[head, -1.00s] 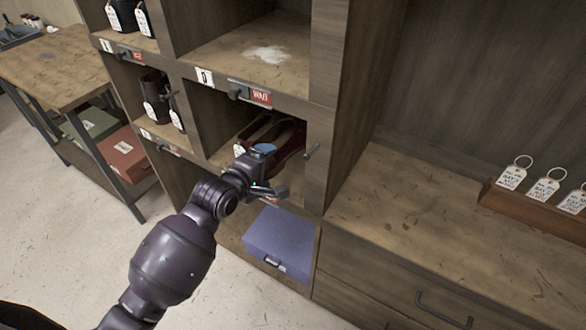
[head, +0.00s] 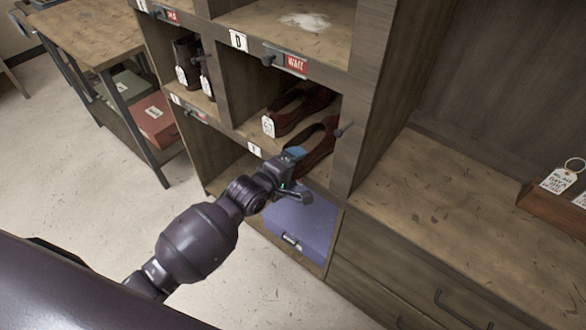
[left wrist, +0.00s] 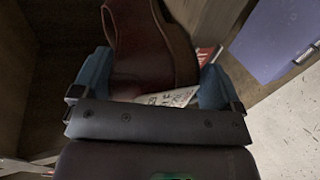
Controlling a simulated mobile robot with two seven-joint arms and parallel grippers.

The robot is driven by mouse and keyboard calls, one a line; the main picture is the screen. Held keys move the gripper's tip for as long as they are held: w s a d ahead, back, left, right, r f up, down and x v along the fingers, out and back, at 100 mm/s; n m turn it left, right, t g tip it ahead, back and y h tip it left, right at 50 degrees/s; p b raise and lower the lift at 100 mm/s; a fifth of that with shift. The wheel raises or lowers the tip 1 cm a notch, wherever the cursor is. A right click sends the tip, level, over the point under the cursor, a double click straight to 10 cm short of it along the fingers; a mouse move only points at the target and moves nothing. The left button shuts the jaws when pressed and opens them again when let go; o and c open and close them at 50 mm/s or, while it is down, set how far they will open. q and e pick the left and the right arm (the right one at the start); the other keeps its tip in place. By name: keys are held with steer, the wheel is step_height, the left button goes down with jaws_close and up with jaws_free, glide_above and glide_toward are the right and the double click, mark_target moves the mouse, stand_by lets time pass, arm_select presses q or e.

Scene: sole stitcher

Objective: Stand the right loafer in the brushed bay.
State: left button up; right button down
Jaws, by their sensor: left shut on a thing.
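A dark red-brown loafer (head: 321,148) is at the right front of a lower cubby below the WAIT plate. My left gripper (head: 293,156) is shut on its near end, at the cubby's front edge. In the left wrist view the loafer (left wrist: 150,50) stands up between the blue fingers (left wrist: 152,88), with a white and red tag beside it. A second red-brown loafer (head: 300,104) with a white tag (head: 268,126) sits deeper in the same cubby, to the left. The cubby above (head: 325,42) holds only a white powdery patch (head: 304,21). I cannot tell which bay is the brushed one.
A purple box (head: 302,226) is in the bottom cubby. Dark boots (head: 186,62) stand in the left cubby. A counter (head: 450,195) with a tag rack lies right; a workbench (head: 90,35) stands left.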

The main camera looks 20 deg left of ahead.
arm_select(q)
steer(key=o, duration=1)
arm_select(e)
steer(key=shift+w+a+r, duration=0.1)
steer(key=shift+w+r, duration=0.25)
steer(key=shift+r, duration=0.05)
arm_select(q)
steer(key=shift+p+v, duration=1.05)
steer(key=shift+v, duration=4.95)
arm_select(e)
steer(key=shift+s+d+r, duration=0.2)
steer(key=shift+s+r, duration=0.15)
steer(key=shift+s, duration=0.1)
